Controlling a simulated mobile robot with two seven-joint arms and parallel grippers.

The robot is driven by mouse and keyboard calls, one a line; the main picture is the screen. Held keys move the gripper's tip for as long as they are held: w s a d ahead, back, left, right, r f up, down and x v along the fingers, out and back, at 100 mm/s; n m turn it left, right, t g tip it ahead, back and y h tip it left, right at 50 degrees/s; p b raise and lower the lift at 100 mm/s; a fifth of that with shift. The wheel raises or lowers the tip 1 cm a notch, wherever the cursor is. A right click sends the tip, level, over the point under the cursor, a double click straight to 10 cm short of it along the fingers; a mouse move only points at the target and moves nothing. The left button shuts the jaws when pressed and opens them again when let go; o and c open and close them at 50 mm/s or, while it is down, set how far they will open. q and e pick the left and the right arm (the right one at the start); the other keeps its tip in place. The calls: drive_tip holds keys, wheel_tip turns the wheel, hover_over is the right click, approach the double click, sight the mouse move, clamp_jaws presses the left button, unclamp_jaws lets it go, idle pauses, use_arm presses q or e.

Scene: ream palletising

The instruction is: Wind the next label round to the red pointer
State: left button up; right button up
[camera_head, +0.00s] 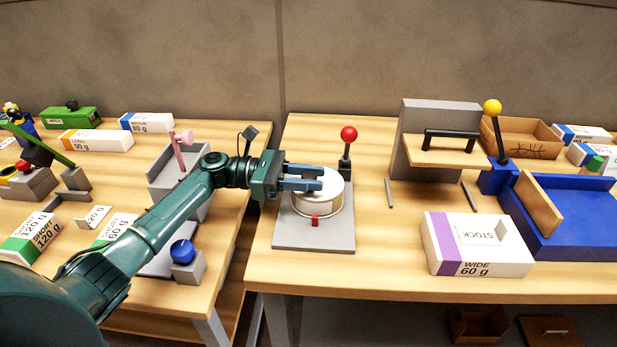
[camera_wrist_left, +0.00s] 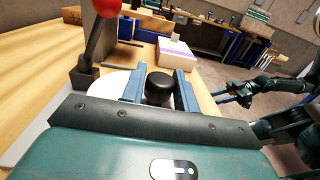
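The round white label drum (camera_head: 317,194) sits on a grey base plate (camera_head: 314,237). A red pointer (camera_head: 315,220) stands at the drum's front edge. My left gripper (camera_head: 320,179) reaches over the drum from the left. In the left wrist view, a black knob (camera_wrist_left: 158,88) stands between its two blue fingers, close to both; whether they press on it is unclear. The knob is hidden in the head view. No label print is readable on the drum. My right gripper (camera_wrist_left: 222,96) shows small in the left wrist view, fingers apart and empty.
A red-ball lever (camera_head: 348,136) stands just behind the drum. A white and purple ream (camera_head: 475,243) lies to the right, before a grey stand (camera_head: 401,146) and a blue tray (camera_head: 560,235). A gap separates the two tables. Clear wood lies right of the plate.

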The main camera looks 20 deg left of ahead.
use_arm(q)
drive_tip(key=o, duration=0.4)
